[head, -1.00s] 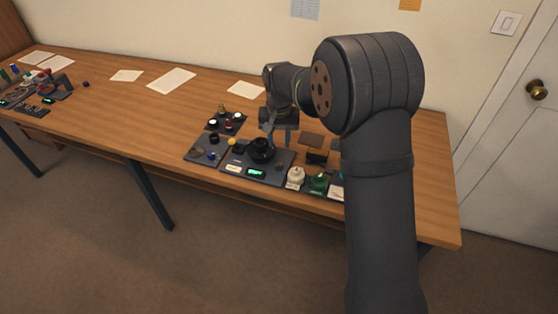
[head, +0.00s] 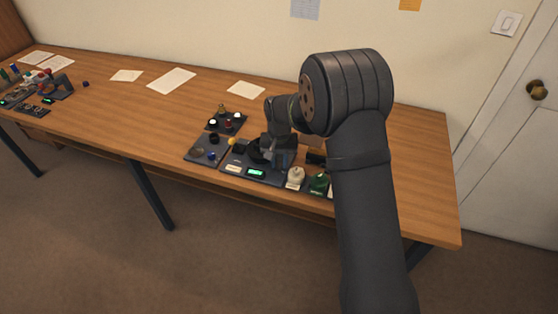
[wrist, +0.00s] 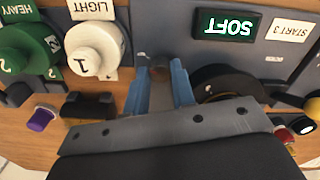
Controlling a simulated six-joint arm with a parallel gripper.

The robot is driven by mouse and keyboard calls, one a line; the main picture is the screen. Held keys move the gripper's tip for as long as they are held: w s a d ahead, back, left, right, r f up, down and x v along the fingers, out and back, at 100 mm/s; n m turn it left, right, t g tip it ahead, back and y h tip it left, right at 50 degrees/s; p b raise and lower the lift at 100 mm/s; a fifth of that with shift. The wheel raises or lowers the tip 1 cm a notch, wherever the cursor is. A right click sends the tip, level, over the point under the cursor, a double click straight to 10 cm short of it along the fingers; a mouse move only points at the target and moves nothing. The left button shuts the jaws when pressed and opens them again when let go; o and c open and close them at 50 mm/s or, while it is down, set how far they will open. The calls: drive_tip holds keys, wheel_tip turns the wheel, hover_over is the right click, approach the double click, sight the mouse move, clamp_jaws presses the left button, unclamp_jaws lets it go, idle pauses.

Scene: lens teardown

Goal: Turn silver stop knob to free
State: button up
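A small round knob (wrist: 158,72), dull grey-brown in this light, stands on the dark panel between my fingertips in the wrist view. I take it for the silver stop knob. My gripper (wrist: 160,82) has its two blue fingers apart, one on each side of the knob; whether they touch it I cannot tell. In the head view my gripper (head: 279,160) is over the panel and hides the knob. The black lens (wrist: 228,84) is just right of the fingers in the wrist view, partly covered by the gripper body. No free or locked marking is readable.
A green display reading SOFT (wrist: 226,25) and a START 3 label (wrist: 288,29) are on the panel. A white LIGHT piece (wrist: 94,48) and a green HEAVY piece (wrist: 27,50) stand left in the wrist view. A purple-topped part (wrist: 41,119) is nearby.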

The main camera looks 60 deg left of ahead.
clamp_jaws()
drive_tip(key=shift+n, duration=0.3)
drive_tip(key=n, duration=1)
drive_tip(key=shift+n, duration=0.4)
drive_tip(key=n, duration=0.5)
drive_tip(key=shift+n, duration=0.3)
drive_tip(key=n, duration=0.4)
drive_tip(key=shift+n, duration=0.4)
